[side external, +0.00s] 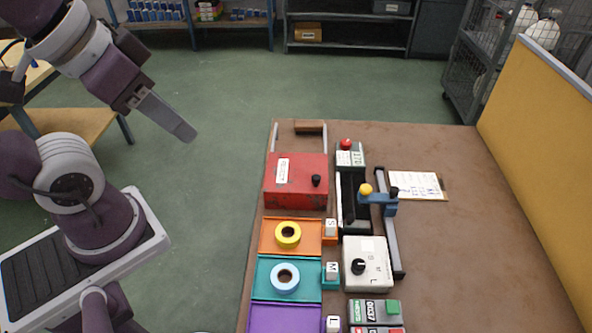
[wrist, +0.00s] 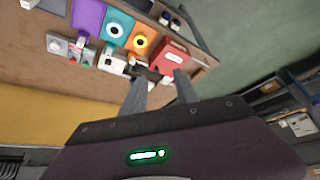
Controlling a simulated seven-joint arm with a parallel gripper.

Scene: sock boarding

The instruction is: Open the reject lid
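The red reject box (side external: 296,196) stands at the far left end of the table. Its red lid (side external: 298,168) looks shut, with a white label and a black knob (side external: 316,180) on its right part. In the wrist view the red box (wrist: 172,56) shows beyond my fingertips. My gripper (side external: 187,133) is in the air to the left of the table, well apart from the box. In the wrist view my gripper (wrist: 159,78) has its two fingers apart with nothing held between them.
Orange (side external: 270,238), teal (side external: 262,278) and purple (side external: 285,318) trays line the table's left edge, the first two holding rolls. A black fixture with a blue slider (side external: 378,202), a white dial box (side external: 378,250) and a clipboard (side external: 415,180) are to the right. The table's right side is clear.

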